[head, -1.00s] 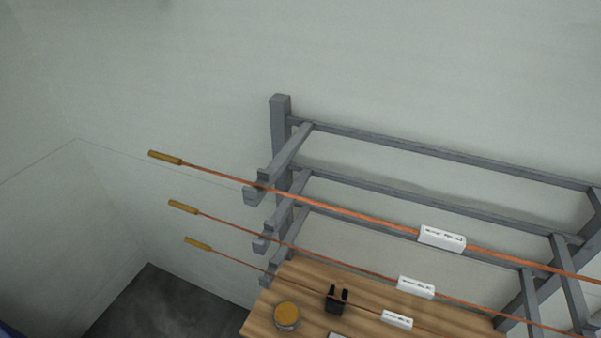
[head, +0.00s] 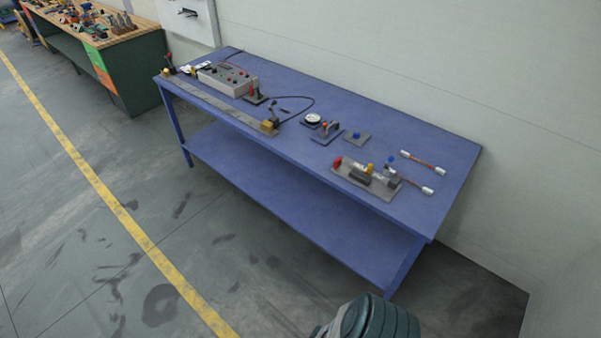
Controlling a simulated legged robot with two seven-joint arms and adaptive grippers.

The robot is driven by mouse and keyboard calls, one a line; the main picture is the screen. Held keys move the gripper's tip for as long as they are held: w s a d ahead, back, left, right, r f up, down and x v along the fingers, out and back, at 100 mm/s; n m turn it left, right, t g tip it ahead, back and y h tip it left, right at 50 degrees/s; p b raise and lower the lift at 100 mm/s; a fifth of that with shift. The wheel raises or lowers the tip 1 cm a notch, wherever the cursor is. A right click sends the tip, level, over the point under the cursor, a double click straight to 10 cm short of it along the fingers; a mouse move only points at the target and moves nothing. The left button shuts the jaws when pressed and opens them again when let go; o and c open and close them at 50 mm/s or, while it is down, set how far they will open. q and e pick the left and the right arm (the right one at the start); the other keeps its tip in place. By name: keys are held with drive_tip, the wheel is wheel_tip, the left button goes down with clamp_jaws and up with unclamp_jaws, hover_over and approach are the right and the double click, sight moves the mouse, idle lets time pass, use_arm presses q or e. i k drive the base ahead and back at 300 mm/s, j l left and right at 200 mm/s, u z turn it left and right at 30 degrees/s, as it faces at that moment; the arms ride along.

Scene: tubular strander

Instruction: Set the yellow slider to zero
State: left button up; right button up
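A long flat grey rail (head: 222,106) lies along the front edge of a blue table (head: 440,150). A small yellow piece (head: 370,168) also stands on a grey fixture (head: 352,181) farther right. I cannot tell which yellow part is the slider, and no scale marks or zero can be read. Neither of my grippers is in view.
A grey control box (head: 227,78), a round gauge (head: 313,119) and orange cables with white ends (head: 424,162) lie on the table. A green bench (head: 130,75) holding many small items stands at the back left. Open floor with a yellow line (head: 110,200) lies in front.

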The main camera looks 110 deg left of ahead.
sight(369, 172)
drive_tip(key=u, duration=3.2)
